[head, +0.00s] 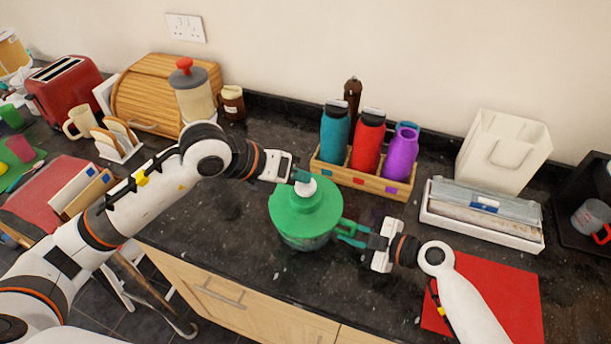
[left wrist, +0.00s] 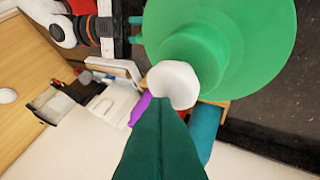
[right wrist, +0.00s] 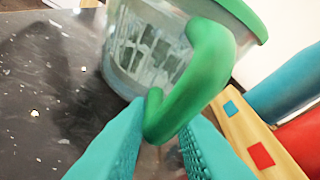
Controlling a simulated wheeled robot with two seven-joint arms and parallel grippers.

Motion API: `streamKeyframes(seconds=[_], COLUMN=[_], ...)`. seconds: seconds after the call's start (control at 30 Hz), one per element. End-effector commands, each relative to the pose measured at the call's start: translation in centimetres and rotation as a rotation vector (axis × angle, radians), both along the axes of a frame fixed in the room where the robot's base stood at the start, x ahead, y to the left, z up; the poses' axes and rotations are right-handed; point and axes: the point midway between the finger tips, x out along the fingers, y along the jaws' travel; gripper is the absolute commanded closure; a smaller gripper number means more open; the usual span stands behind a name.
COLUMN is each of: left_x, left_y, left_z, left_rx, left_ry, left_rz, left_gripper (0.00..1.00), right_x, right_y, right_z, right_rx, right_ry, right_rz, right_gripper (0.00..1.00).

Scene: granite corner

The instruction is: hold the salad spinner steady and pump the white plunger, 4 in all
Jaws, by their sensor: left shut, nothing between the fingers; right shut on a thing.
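The salad spinner (head: 300,215) stands on the dark granite counter, with a green lid, a clear bowl (right wrist: 145,45) and a green side handle (right wrist: 200,85). The white plunger (head: 306,187) rises from the middle of the lid; it also shows in the left wrist view (left wrist: 172,84). My left gripper (head: 303,177) is shut and empty, its fingertips at the plunger's top; I cannot tell whether they press on it. My right gripper (head: 350,234) is shut on the spinner's handle, at the bowl's right side.
A wooden crate (head: 365,180) with teal, red and purple bottles stands close behind the spinner. A red mat (head: 510,290) lies at the right, and a white box of rolls (head: 480,222) behind it. The counter left of the spinner is clear.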

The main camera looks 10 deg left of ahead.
Motion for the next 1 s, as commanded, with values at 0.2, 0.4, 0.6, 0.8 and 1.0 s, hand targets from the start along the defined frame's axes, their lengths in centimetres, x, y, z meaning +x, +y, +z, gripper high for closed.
streamKeyframes(seconds=[0.2,0.4,0.6,0.8,1.0], left_x=[-0.05,-0.02,-0.01,-0.01,0.0], left_y=[0.01,-0.01,0.0,0.0,0.01], left_z=[-0.53,-0.77,-1.03,-1.11,-1.03], left_rx=[0.003,0.002,0.002,0.003,0.003], left_ry=[0.007,0.007,0.007,0.007,0.007], left_rz=[-0.001,-0.001,-0.001,0.0,-0.001], left_gripper=[1.0,1.0,1.0,1.0,1.0], right_x=[0.06,0.07,0.06,0.07,0.08], right_y=[-0.02,0.0,0.0,0.01,0.02], right_z=[0.02,0.03,0.05,0.08,0.09], right_rx=[-0.001,0.0,0.0,0.0,0.001], right_ry=[-0.003,-0.004,-0.004,-0.005,-0.005], right_rz=[-0.001,-0.001,-0.001,-0.001,0.0], right_gripper=[1.0,1.0,1.0,1.0,1.0])
